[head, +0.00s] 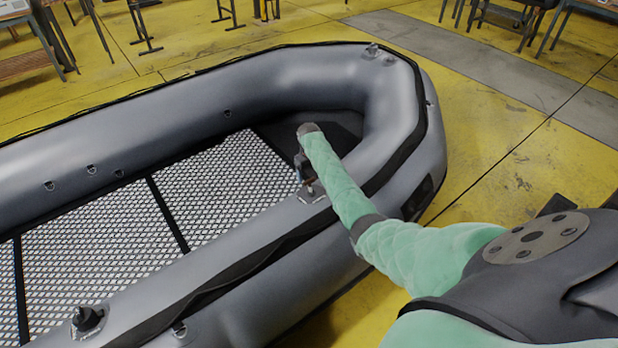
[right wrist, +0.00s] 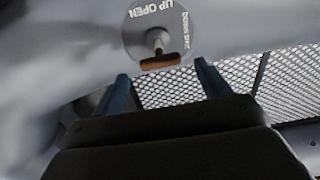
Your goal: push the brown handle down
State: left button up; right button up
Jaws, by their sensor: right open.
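The brown handle (right wrist: 160,62) shows in the right wrist view as a short bar on a stem. It sits on a round grey plate (right wrist: 136,38) with the words "UP OPEN" and a second, partly blurred line. My right gripper (right wrist: 164,84) is open, its two blue fingers apart. The handle appears between and just beyond the fingertips, and nothing is held. In the head view my right gripper (head: 306,172) is over the near inner side of the grey inflatable boat (head: 290,78). The handle is hidden there behind my arm and gripper. My left gripper is not in view.
The boat has thick rounded tubes and a metal mesh floor (head: 215,180). Black fittings (head: 88,318) stand on the near tube. Tables and chairs stand at the back on the yellow floor (head: 520,150), which is clear to the right of the boat.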

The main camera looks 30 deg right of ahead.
aim_at(309, 180)
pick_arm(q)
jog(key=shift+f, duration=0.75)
pick_arm(e)
jog(key=shift+f, duration=1.6)
jog(key=c, duration=1.4)
jog(key=shift+s+f, duration=0.1)
jog(key=shift+f, duration=0.15)
jog(key=shift+s+f, duration=0.25)
jog(key=shift+f, duration=0.95)
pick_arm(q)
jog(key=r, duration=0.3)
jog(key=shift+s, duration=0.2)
pick_arm(e)
jog(key=o, duration=1.4)
jog(key=shift+f, duration=0.1)
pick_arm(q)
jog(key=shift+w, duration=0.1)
pick_arm(e)
jog(key=shift+r, duration=0.2)
